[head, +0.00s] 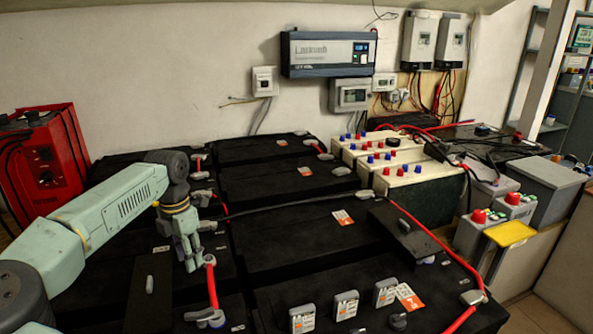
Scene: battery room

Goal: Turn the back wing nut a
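I cannot pick out the back wing nut for certain. Small grey upright fittings show on the black batteries: one (149,284) on a raised black block at the lower left, another (403,225) on a similar block right of centre. A dark knob-like piece (398,321) is at the front. My gripper (190,265) points down over the left batteries, close to the upper end of a red cable (211,282). Its fingers look near each other; whether they touch or hold anything cannot be told. My wrist and fingers hide part of the terminals behind them.
Black batteries (290,225) fill the middle. Three grey switch boxes (346,305) stand at the front. Cream batteries (415,180) with red and blue caps stand at the back right. A red charger (45,170) is at the left. A long red cable (440,243) crosses the right side.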

